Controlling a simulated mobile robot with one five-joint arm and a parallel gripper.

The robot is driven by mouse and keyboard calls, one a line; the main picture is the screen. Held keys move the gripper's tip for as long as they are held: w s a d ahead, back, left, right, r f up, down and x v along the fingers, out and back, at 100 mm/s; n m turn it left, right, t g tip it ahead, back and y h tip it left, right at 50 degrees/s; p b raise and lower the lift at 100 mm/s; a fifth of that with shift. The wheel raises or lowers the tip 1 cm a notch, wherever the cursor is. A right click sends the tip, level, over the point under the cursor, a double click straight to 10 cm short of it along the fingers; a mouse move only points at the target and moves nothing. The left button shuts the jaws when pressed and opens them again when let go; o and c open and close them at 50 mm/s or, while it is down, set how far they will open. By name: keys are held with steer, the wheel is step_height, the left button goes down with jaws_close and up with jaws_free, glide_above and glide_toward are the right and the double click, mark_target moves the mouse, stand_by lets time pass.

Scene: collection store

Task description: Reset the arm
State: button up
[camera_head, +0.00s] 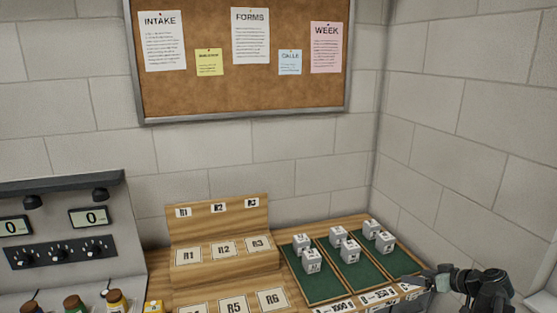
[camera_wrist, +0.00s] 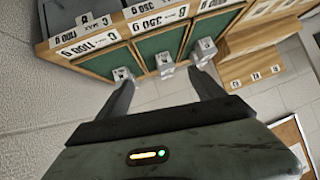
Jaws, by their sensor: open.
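My gripper (camera_head: 418,281) is at the lower right of the head view, at the right front edge of the green-lined trays. In the wrist view, my gripper (camera_wrist: 161,77) shows two dark fingers spread apart with nothing held between them. The wrist picture is turned over, with the tray labels toward the top. Beyond the fingertips are small grey blocks on the trays. I cannot tell whether a finger touches the tray edge.
Three green-lined trays (camera_head: 322,289) hold several small grey blocks (camera_head: 312,261). A wooden stepped rack (camera_head: 218,263) labelled R1 to R6 stands left of them. A grey panel with dials (camera_head: 62,253) and bottles is farther left. Walls close off the back and right; a corkboard (camera_head: 200,92) hangs above.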

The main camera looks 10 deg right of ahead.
steer(key=w+a+f+g+y, duration=0.1)
steer(key=w+a+f+g, duration=0.15)
steer(key=a, duration=0.75)
steer(key=w+a+f+g, duration=0.2)
steer(key=a+f+g, duration=0.15)
steer(key=a, duration=0.65)
steer(key=s+a+f+m+g+h, duration=0.1)
steer(key=s+a+f+g+h, duration=0.15)
steer(key=a, duration=0.85)
steer(key=s+a+f+g+h, duration=0.2)
steer(key=s+a, duration=0.1)
steer(key=a, duration=0.8)
step_height(320, 180, down, 6)
steer(key=a+b, duration=0.1)
steer(key=b, duration=0.5)
steer(key=shift+f, duration=0.2)
steer(key=shift+g, duration=0.25)
